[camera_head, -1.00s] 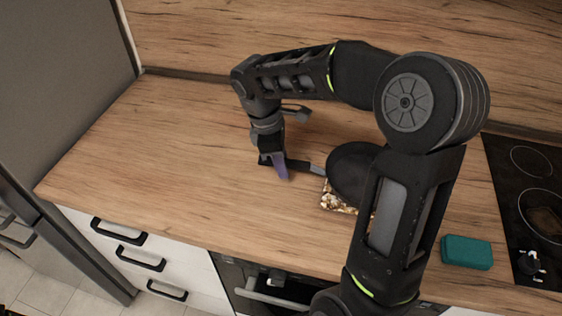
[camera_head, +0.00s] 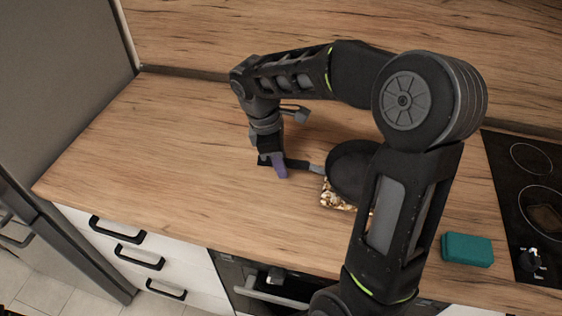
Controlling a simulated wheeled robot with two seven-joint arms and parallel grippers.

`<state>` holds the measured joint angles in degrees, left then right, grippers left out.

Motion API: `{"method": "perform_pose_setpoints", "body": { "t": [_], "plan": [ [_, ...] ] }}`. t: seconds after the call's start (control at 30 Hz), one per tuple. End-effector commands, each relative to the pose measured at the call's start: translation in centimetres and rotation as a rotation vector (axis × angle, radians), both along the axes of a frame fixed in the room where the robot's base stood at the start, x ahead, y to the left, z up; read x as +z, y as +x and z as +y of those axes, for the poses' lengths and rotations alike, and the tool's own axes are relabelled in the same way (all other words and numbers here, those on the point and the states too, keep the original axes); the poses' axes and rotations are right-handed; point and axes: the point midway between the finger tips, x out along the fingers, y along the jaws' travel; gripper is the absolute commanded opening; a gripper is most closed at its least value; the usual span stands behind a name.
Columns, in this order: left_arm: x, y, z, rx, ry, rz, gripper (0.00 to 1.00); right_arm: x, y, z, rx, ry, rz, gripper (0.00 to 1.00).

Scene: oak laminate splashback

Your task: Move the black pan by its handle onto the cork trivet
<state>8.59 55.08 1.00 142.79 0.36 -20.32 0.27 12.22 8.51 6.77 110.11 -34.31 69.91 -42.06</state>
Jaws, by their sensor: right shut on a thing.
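The black pan (camera_head: 350,168) is at the middle of the counter, with its handle (camera_head: 302,165) pointing left. My right gripper (camera_head: 279,168) is shut on the end of the handle. The cork trivet (camera_head: 336,197) shows as a speckled brown edge below the pan's near side. The pan covers most of it, and I cannot tell whether the two touch. My right arm hides the pan's right part. My left gripper is not in view.
A teal sponge-like block (camera_head: 467,249) lies on the counter at the right, beside the black cooktop (camera_head: 535,210). The wooden counter (camera_head: 160,150) is clear on the left. A grey fridge (camera_head: 60,80) stands at the left edge.

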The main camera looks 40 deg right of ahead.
Motion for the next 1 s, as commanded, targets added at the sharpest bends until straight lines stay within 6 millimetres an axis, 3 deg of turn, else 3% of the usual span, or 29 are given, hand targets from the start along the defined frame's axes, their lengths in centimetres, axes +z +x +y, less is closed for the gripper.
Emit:
{"method": "perform_pose_setpoints", "body": {
  "t": [0.37,0.4,0.6,0.7,1.0],
  "plan": [
    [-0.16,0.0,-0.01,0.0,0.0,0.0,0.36,-0.28,-0.04,-0.04,-0.001,0.0,0.001,0.0],
    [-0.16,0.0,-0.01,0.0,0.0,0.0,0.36,-0.28,-0.04,-0.04,-0.002,0.0,0.0,0.26],
    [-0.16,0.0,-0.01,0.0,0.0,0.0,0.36,-0.26,-0.03,-0.03,-0.001,0.0,0.001,0.42],
    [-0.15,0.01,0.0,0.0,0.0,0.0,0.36,-0.25,-0.02,-0.02,-0.001,0.0,0.001,0.49],
    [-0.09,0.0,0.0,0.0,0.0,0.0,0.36,-0.25,0.07,0.16,0.0,0.002,0.001,0.49]
  ]
}}
